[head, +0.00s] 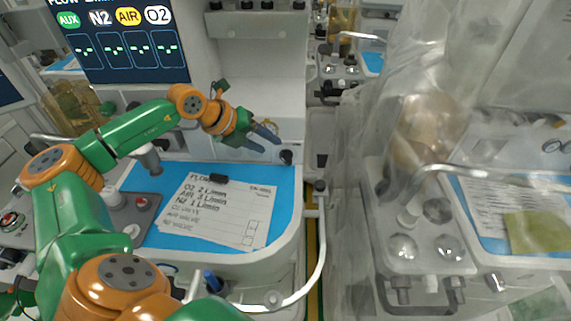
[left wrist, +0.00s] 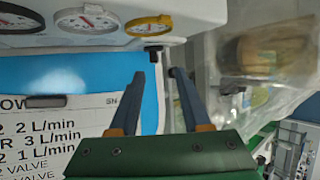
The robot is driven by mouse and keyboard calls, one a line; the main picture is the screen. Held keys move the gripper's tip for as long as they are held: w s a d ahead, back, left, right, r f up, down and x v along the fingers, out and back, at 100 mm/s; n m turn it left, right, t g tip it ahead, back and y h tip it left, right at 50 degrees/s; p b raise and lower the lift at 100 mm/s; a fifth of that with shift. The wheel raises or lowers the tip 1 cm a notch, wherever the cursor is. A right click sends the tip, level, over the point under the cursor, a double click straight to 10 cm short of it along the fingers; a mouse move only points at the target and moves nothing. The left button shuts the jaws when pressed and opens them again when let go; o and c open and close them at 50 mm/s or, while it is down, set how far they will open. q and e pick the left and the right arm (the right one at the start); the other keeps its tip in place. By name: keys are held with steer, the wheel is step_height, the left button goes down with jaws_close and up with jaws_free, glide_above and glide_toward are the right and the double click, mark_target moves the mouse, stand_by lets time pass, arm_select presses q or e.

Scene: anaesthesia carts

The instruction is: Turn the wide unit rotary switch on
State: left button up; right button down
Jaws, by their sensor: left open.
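A small dark knob (head: 287,157), which looks like the rotary switch, sits at the right end of the cart's front panel, above the blue work surface. In the left wrist view a dark knob (left wrist: 152,54) shows under the gauge housing, just beyond the fingertips. Its on or off position is too small to read. My left gripper (head: 271,144) is open and empty, with its fingers pointing toward the knob from the left. In the left wrist view the gripper's fingers (left wrist: 155,76) stand apart with the knob close to the gap between their tips. My right gripper is not in view.
A blue work surface (head: 282,202) with a printed flow sheet (head: 215,212) lies below my left arm. A flow display (head: 122,45) stands behind it. A second cart under a clear plastic cover (head: 350,180) stands to the right. A white rail (head: 322,250) curves around the near corner.

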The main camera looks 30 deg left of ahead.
mark_target(282, 158)
arm_select(q)
steer(key=x, duration=0.5)
steer(key=s+p+x, duration=0.1)
steer(key=x, duration=0.2)
steer(key=shift+w+f, duration=0.2)
steer(key=shift+f, duration=0.35)
steer(key=shift+w+f, duration=0.1)
steer(key=shift+f, duration=0.1)
jaws_close()
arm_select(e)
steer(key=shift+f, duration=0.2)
